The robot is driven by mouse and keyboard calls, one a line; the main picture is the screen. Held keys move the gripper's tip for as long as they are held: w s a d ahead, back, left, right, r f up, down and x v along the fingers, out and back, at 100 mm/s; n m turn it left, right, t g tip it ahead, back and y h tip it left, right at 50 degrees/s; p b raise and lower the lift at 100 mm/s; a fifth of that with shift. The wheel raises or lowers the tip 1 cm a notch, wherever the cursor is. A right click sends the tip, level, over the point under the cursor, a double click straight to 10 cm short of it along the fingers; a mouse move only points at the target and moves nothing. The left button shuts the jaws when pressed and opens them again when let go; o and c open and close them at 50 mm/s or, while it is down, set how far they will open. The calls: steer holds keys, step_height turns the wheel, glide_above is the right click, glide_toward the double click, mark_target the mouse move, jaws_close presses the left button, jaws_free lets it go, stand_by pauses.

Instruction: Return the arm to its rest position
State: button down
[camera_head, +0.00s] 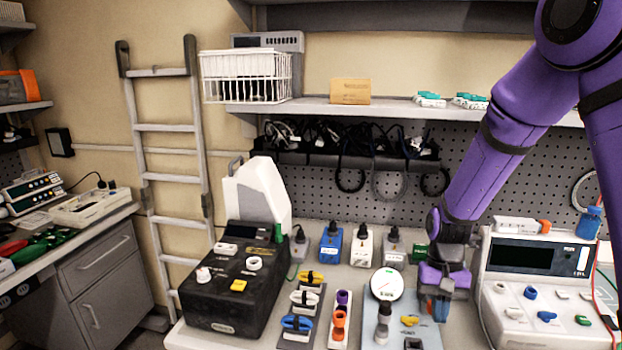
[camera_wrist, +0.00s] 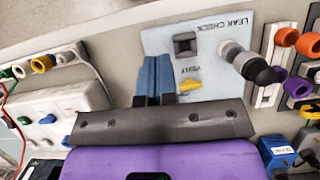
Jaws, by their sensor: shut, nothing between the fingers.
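My purple arm reaches down from the upper right in the head view. My gripper (camera_head: 438,312) points down over the right part of the light blue leak check plate (camera_head: 374,342). Its two blue fingers are together with nothing between them; they also show in the wrist view (camera_wrist: 154,66). In the wrist view the fingers are beside the yellow vent lever (camera_wrist: 190,85) and the dark square fitting (camera_wrist: 185,43) on the plate. A grey and black connector (camera_wrist: 247,64) stands on the plate farther right. I cannot tell whether the fingertips touch the plate.
A white pump tester (camera_head: 530,290) stands close right of my gripper. A round gauge (camera_head: 387,284) and a black box (camera_head: 230,300) are to the left. Several plugs and coloured connectors fill the bench. A shelf (camera_head: 390,108) and a cable rack (camera_head: 345,160) are behind.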

steer(key=s+d+r+n+t, duration=0.15)
steer(key=s+r, duration=0.25)
steer(key=r, duration=0.5)
steer(key=s+d+r+t, duration=0.1)
steer(key=s+r+t, duration=0.2)
steer(key=r, duration=0.6)
steer(key=s+d+r+n+t+h, duration=0.1)
steer(key=s+r+t, duration=0.4)
steer(key=s+r, duration=0.4)
steer(key=s, duration=0.3)
steer(key=shift+s+d+r, duration=0.25)
steer(key=shift+s+d, duration=0.05)
steer(key=shift+s, duration=0.05)
